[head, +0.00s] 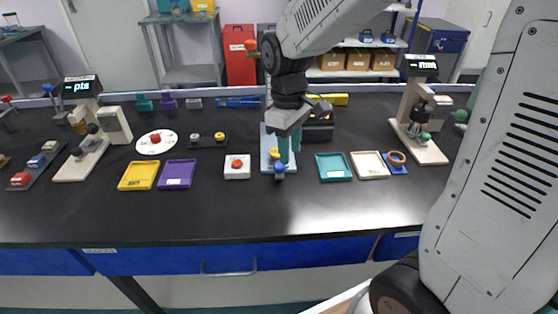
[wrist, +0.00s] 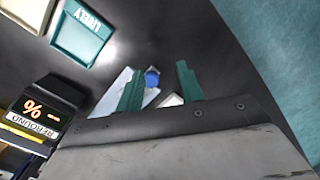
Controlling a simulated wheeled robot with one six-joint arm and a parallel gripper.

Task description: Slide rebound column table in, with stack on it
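The rebound unit (wrist: 45,118) is a dark box with a lit "%" display and a REBOUND label in the wrist view; in the head view its dark body (head: 318,132) is partly behind my arm. A pale blue plate (head: 266,138) lies in front of it, with a blue knob (head: 279,168) at its near end. The knob (wrist: 152,78) also shows between the fingers in the wrist view. A small yellow piece (head: 273,153) sits on the plate; whether it is the stack is unclear. My gripper (head: 289,158) has teal fingers (wrist: 160,68), apart and apparently empty, above the knob.
A white box with an orange button (head: 237,166) stands left of the plate. A teal tray (head: 333,167) and a cream tray (head: 370,165) lie right. Yellow (head: 139,176) and purple (head: 177,174) trays lie further left. The black bench's front strip is clear.

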